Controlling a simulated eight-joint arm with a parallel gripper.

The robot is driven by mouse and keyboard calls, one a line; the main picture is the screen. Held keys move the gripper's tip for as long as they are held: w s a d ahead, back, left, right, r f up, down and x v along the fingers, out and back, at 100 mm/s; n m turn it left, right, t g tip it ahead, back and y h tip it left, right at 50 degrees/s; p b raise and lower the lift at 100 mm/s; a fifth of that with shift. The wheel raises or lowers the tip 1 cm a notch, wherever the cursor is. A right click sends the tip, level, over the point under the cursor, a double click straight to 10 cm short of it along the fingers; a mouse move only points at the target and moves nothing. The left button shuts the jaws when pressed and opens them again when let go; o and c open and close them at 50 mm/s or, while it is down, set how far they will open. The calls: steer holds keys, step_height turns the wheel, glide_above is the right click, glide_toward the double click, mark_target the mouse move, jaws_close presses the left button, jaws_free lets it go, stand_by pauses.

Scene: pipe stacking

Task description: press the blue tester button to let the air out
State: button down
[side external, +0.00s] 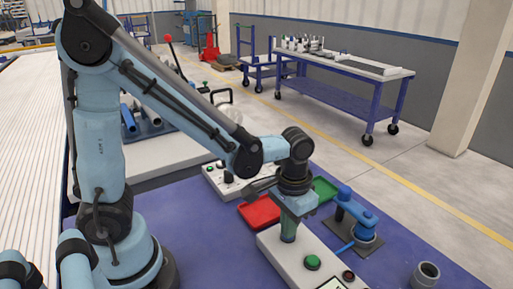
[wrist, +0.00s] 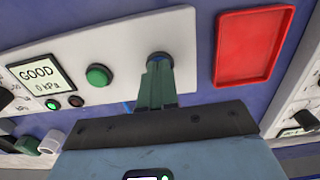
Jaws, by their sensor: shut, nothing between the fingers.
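The white tester panel (side external: 276,249) stands on the blue table, and it also shows in the wrist view (wrist: 120,50). Its display (wrist: 42,75) reads GOOD and 0 kPa. The blue tester button (wrist: 160,56) sits at the panel's right part in the wrist view, mostly hidden behind my fingertips. My gripper (side external: 288,238) points down onto the panel with its fingers shut and empty. In the wrist view my gripper (wrist: 157,75) is over the blue button; I cannot tell whether the button is pushed in. A green button (wrist: 98,75) is beside it.
A red tray (side external: 260,212) and a green tray (side external: 324,189) lie behind the panel. A blue fixture (side external: 356,222) stands to the right. A grey pipe piece (side external: 425,273) stands at the front right. Another white control box (side external: 217,180) is farther back.

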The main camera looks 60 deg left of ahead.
steer(key=shift+r, duration=3.5)
steer(key=shift+a, duration=0.1)
steer(key=s+a+r+t, duration=0.2)
steer(key=a+t, duration=0.4)
steer(key=t, duration=0.1)
steer(key=shift+a+r, duration=0.3)
steer(key=shift+a, duration=0.1)
